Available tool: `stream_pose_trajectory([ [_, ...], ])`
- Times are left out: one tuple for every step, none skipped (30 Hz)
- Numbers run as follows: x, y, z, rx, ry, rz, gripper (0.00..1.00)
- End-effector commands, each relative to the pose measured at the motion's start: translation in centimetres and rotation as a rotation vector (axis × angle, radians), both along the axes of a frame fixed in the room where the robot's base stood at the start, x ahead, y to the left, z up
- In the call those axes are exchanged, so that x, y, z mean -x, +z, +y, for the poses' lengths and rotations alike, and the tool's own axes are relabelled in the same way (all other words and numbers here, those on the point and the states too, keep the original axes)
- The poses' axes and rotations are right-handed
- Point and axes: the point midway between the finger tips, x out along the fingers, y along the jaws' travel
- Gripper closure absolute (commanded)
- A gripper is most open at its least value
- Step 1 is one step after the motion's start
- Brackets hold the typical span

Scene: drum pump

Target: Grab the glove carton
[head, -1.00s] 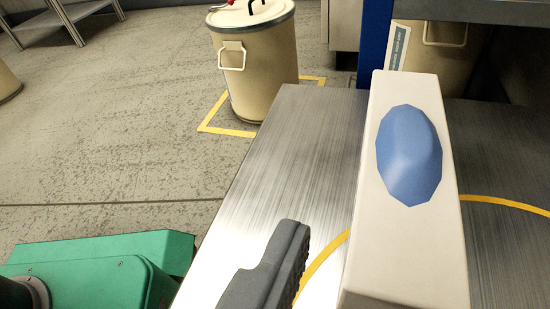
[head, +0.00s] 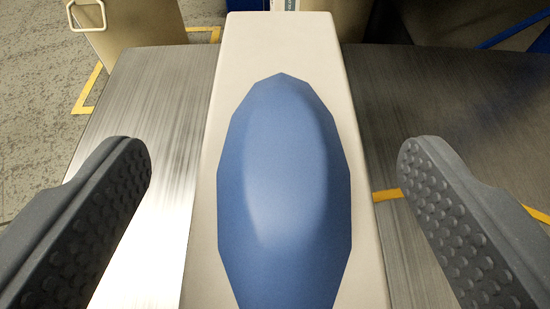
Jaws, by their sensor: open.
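The glove carton (head: 280,45) is a long white box with a blue oval (head: 285,190) on its top face. It rests on a brushed metal table (head: 150,90) and runs up the middle of the head view. Its near end is cut off by the bottom edge. My gripper (head: 275,165) is open, with one dark grey studded finger on each side of the carton. Both fingers are apart from it, with a gap of bare table showing on each side.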

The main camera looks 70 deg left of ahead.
Motion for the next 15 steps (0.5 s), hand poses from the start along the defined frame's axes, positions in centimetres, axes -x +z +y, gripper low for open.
stream_pose_trajectory([
  [-0.2,-0.3,0.7,-0.001,0.002,-0.001,0.22],
  [-0.4,-0.5,0.9,-0.001,0.001,0.000,0.22],
  [-0.5,-0.6,1.3,-0.001,0.002,-0.001,0.22],
  [-0.6,-0.7,1.6,-0.001,0.002,-0.001,0.22],
  [-0.7,-0.8,1.8,-0.001,0.002,-0.001,0.22],
  [-0.8,-0.9,2.0,-0.001,0.001,-0.001,0.22],
  [-0.9,-1.0,2.1,-0.001,0.001,-0.001,0.22],
  [-0.9,-1.0,2.2,-0.001,0.000,-0.001,0.22],
  [-1.0,-1.0,2.3,0.000,0.000,-0.001,0.22],
  [-1.0,-1.0,2.3,0.000,0.000,-0.001,0.22],
  [-1.0,-1.0,2.4,0.000,0.000,-0.001,0.22],
  [-1.0,-1.0,2.3,0.000,0.000,-0.001,0.22],
  [-1.0,-1.0,2.3,0.000,0.000,-0.001,0.22],
  [-1.0,-1.0,2.3,0.000,0.000,0.000,0.22],
  [-1.0,-1.0,2.3,0.000,0.000,-0.001,0.22],
])
